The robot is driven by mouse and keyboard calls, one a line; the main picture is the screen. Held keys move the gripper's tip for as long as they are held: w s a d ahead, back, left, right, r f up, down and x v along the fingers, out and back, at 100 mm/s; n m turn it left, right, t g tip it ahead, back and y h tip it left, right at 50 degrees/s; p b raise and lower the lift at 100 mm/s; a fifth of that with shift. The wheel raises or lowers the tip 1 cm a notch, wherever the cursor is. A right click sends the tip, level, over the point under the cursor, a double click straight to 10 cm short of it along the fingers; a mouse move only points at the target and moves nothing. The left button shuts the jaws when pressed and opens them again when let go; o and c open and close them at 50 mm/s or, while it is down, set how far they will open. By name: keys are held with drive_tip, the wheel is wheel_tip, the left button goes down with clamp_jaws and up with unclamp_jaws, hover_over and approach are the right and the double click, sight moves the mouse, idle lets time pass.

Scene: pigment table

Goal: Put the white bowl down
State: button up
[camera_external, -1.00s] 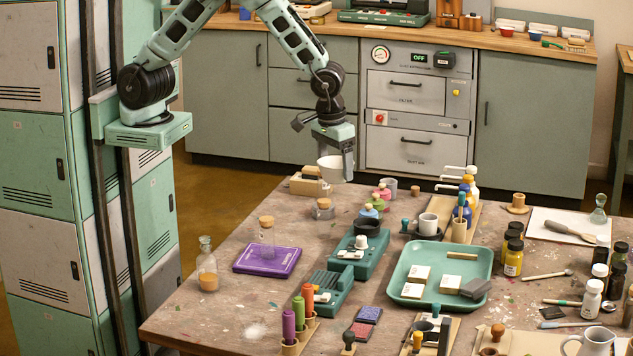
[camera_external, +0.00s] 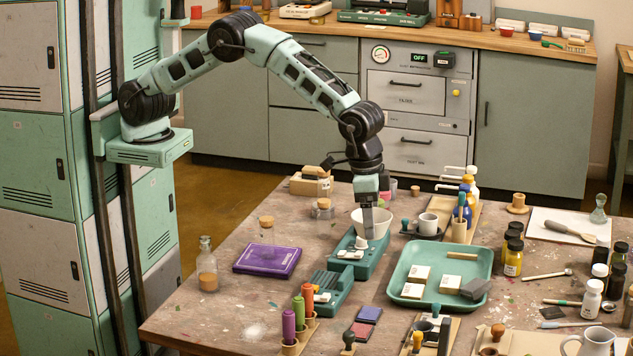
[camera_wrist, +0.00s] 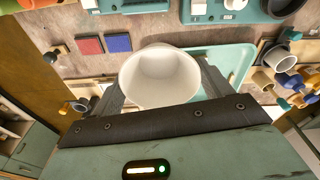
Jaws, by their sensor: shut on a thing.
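My gripper (camera_external: 367,222) points down over the middle of the table and is shut on the white bowl (camera_external: 379,229). The bowl looks upright, at the far end of a green bench device (camera_external: 372,262). I cannot tell whether it touches anything below. A finger covers part of it in the external view. In the wrist view the bowl (camera_wrist: 160,76) sits between my two fingers, its open, empty inside showing.
The green tray (camera_external: 482,262) with white blocks lies to the right of the bowl. Bare tabletop shows at the front left.

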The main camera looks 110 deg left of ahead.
wheel_tip(320, 180, down, 10)
drive_tip(key=shift+f+p, duration=0.1)
drive_tip(key=shift+p, duration=0.9)
drive_tip(key=shift+f, duration=0.15)
drive_tip(key=shift+f, duration=0.1)
drive_tip(key=shift+f+b, duration=0.45)
drive_tip(key=shift+b, duration=0.05)
